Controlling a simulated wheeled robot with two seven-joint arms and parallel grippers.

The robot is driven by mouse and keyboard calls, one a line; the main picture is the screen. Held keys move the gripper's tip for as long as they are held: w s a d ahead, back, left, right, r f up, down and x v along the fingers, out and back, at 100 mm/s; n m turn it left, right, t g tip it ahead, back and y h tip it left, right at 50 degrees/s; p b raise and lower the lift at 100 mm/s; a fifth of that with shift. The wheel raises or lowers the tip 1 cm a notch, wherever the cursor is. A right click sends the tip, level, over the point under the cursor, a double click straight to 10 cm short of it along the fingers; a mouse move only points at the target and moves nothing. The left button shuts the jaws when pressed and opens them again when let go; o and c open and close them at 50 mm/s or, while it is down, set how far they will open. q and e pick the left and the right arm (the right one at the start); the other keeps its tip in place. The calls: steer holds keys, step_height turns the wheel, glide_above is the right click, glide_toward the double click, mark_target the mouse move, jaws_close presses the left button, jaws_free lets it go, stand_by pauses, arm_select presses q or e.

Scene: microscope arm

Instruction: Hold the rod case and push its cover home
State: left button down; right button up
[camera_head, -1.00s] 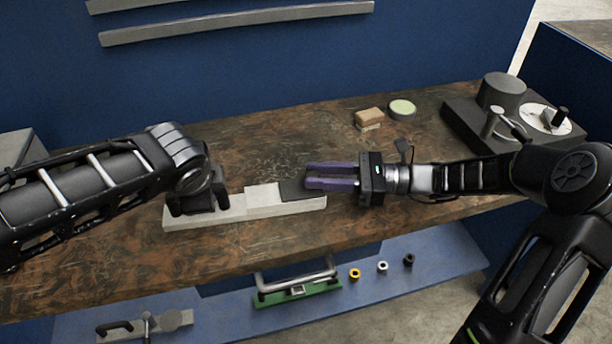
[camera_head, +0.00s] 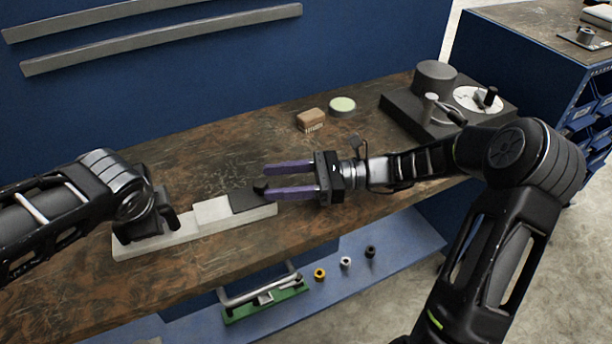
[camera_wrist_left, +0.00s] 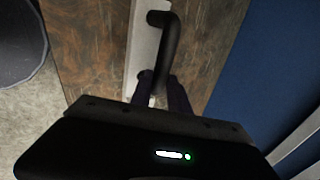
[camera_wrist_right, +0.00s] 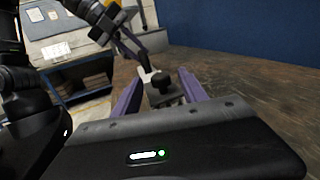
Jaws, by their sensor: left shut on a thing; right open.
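The rod case (camera_head: 135,248) is a long pale bar on the bench with a lighter raised block (camera_head: 212,209) and a black handle at its left end; the handle also shows in the left wrist view (camera_wrist_left: 167,45). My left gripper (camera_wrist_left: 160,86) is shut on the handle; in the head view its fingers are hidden. The dark cover (camera_head: 248,201) sits at the right part of the case, with a small black knob (camera_head: 260,188). My right gripper (camera_head: 267,182) is open, its purple fingertips either side of the knob; the right wrist view shows the knob (camera_wrist_right: 160,84) between them, apart.
A brown brush (camera_head: 311,119), a pale green round tin (camera_head: 342,106) and a dark machine base (camera_head: 408,114) with cylinder and dial stand at the back right. A lower blue shelf (camera_head: 350,285) holds a green-based part (camera_head: 265,304) and several small rings. The bench behind the case is clear.

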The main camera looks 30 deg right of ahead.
steer(key=v, duration=1)
steer(key=shift+a, duration=0.1)
arm_select(q)
steer(key=c, duration=1.2)
jaws_free()
steer(key=shift+o, duration=0.2)
steer(key=shift+r, duration=0.1)
steer(key=v, duration=1.2)
arm_select(e)
steer(key=shift+s, duration=0.1)
